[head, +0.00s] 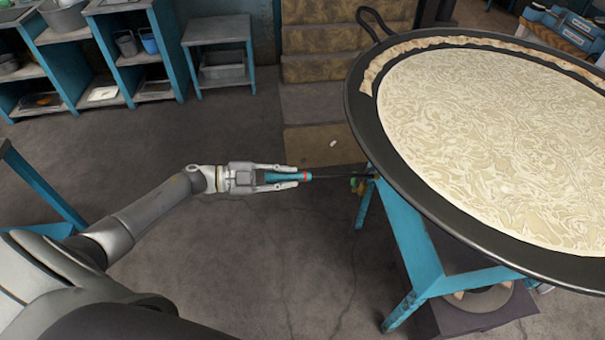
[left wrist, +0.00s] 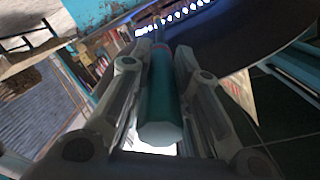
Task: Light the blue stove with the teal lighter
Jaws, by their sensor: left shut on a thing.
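My left gripper (head: 285,178) is shut on the teal handle of the lighter (head: 272,177). The lighter has a red band and a long dark rod that points right, to the blue stove's near-left edge. The blue stove (head: 412,240) stands at the right under a wide black pan (head: 355,100) of pale liquid. In the left wrist view the lighter (left wrist: 160,105) lies between both fingers. Beyond its tip, a curved row of blue-white flames (left wrist: 180,14) glows beneath the dark pan. The head view hides the burner. My right gripper is not in view.
A small yellow-green part (head: 357,185) sits by the stove's left edge. A round metal thing (head: 482,298) stands low under the stove. Blue shelves (head: 95,60) and a small blue table (head: 218,32) stand at the back left. The floor (head: 250,130) between is clear.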

